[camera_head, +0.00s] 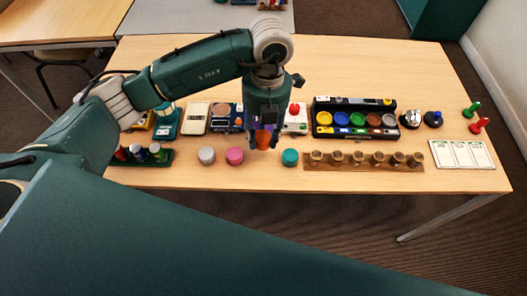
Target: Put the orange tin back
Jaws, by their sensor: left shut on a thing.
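The orange tin (263,139) is between the fingers of my left gripper (263,141), which points down and is shut on it. The tin shows between a pink tin (235,155) on the left and a teal tin (290,157) on the right. A grey-white tin (206,155) stands left of the pink one. I cannot tell for sure whether the orange tin is touching the table or just above it. The gripper hides part of the tin. My right gripper is out of view.
A wooden block with several cups (365,167) lies right of the teal tin. Behind are a black tray with coloured bowls (355,101) and a white box with a red knob (295,127). White cards (462,154) lie at the right. The table's front strip (240,181) is clear.

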